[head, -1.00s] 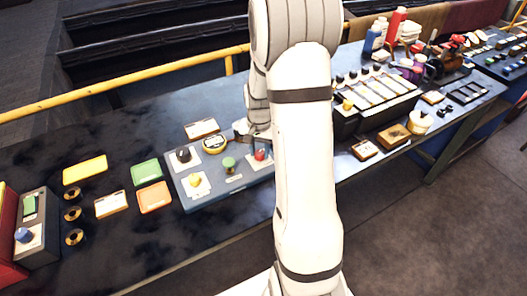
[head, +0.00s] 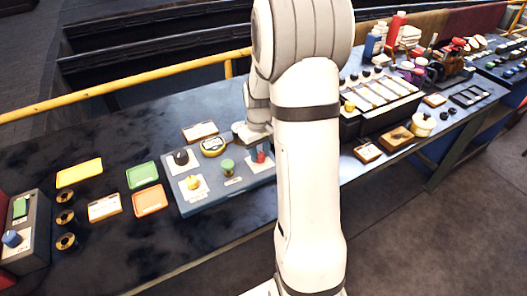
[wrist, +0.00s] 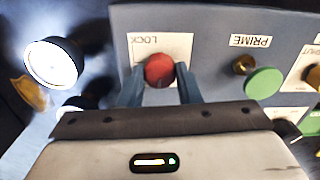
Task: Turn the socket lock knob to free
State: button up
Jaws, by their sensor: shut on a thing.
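The lock knob is a red round knob (wrist: 159,70) on a blue-grey panel (wrist: 215,45), beside a white label reading LOCK (wrist: 143,41) in the wrist view. My gripper (wrist: 159,84) has one blue-grey finger on each side of the knob and is shut on it. In the head view my gripper (head: 259,154) reaches down to the panel's right end, where a bit of the red knob (head: 261,158) shows between the fingers. Which way the knob points is hard to tell.
The panel also bears a green knob (head: 227,166), a yellow knob (head: 193,183) and a black knob (head: 181,157). The green one (wrist: 263,83) sits by the PRIME label. A round gauge (head: 213,146) is behind.

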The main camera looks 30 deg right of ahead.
aim_at(260, 155)
jog(key=shift+s+f+n, duration=0.15)
jog(key=shift+n, duration=0.35)
jog(key=o, duration=1)
jog(key=shift+c, duration=0.2)
jog(key=shift+r, duration=0.2)
jog(key=shift+r, duration=0.25)
notch_tip(260, 155, up, 7)
jog(key=shift+r+b, duration=0.1)
jog(key=shift+b, duration=0.2)
